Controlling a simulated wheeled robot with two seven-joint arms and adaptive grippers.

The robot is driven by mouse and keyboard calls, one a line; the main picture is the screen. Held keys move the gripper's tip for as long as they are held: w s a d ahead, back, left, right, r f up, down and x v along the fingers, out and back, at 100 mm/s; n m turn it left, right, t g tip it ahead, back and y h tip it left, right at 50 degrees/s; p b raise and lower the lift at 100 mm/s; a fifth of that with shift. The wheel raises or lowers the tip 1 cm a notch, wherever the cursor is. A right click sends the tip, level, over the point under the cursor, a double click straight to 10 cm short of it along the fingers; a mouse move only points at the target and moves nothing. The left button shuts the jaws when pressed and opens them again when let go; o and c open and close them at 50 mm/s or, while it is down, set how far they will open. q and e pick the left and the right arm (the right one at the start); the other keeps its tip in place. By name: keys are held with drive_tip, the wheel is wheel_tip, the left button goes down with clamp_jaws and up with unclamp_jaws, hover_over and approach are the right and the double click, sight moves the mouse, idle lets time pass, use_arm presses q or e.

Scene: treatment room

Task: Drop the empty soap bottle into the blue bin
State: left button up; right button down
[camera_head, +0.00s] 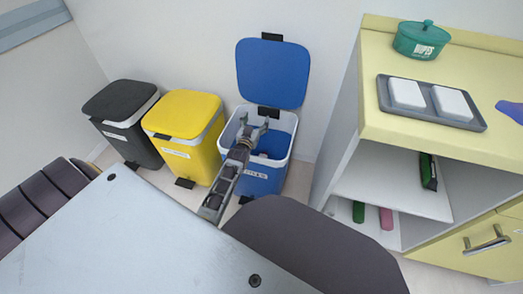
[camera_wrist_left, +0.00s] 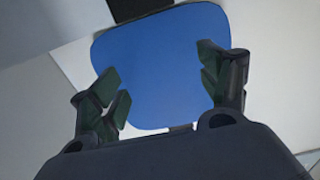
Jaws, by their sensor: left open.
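The blue bin (camera_head: 262,181) stands against the wall with its blue lid (camera_head: 272,75) raised. Its white rim is open at the top. My left gripper (camera_head: 254,128) is over the bin's opening, in front of the lower part of the lid. In the left wrist view the left gripper (camera_wrist_left: 164,82) has its fingers wide apart with nothing between them, and the blue lid (camera_wrist_left: 160,45) fills the gap behind. My right gripper is out of view.
A yellow bin (camera_head: 186,114) and a black bin (camera_head: 121,102), both closed, stand left of the blue one. At the right, a cabinet (camera_head: 377,135) carries a tray (camera_head: 456,119) with two white blocks, a green pot (camera_head: 421,38) and a purple item (camera_head: 510,111).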

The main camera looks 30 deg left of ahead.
use_arm(q)
wheel_tip(320, 180, up, 9)
drive_tip(key=shift+f, duration=0.2)
idle(0.4)
drive_tip(key=shift+f, duration=0.1)
idle(0.7)
